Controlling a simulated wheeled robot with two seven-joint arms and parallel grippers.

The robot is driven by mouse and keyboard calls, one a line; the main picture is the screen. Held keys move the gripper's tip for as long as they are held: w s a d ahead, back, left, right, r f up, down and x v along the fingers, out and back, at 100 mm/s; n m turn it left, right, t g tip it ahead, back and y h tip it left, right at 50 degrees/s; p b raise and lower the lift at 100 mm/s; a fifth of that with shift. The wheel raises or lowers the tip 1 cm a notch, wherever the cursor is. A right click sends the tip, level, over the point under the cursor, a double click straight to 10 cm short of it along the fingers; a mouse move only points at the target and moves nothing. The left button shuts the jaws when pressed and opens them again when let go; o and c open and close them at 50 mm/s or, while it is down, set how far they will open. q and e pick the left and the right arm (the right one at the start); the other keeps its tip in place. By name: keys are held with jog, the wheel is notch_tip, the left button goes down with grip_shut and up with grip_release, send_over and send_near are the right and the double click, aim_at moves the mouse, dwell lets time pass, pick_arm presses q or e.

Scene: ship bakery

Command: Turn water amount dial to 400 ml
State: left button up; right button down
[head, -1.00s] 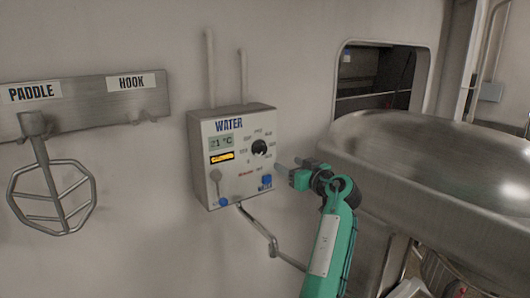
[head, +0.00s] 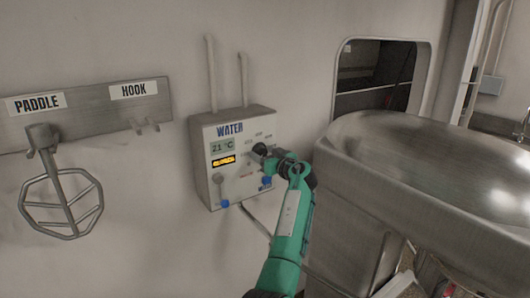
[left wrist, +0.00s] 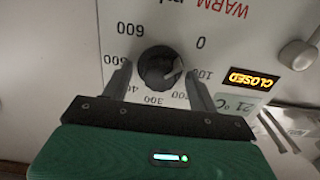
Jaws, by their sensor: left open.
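The water panel (head: 217,135) is a white box on the wall with a small temperature display reading 21 °C. Its black water amount dial (left wrist: 158,68) shows upside down in the left wrist view, ringed by numbers from 0 to 600. The dial's pale pointer mark faces the side of 0 and 100; its exact reading is hard to tell. My left gripper (head: 265,157) is at the panel, covering part of the dial area in the head view. In the left wrist view its open fingers stand on either side of the dial, with no clear contact visible.
An amber display (left wrist: 251,82) reads CLOSED. A grey lever (head: 218,179) and blue fittings sit low on the panel. A large steel bowl-like basin (head: 415,165) stands close on the right. A wire paddle (head: 62,200) hangs from a rack on the left.

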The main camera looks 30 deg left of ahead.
pick_arm(q)
jog(key=c, duration=1)
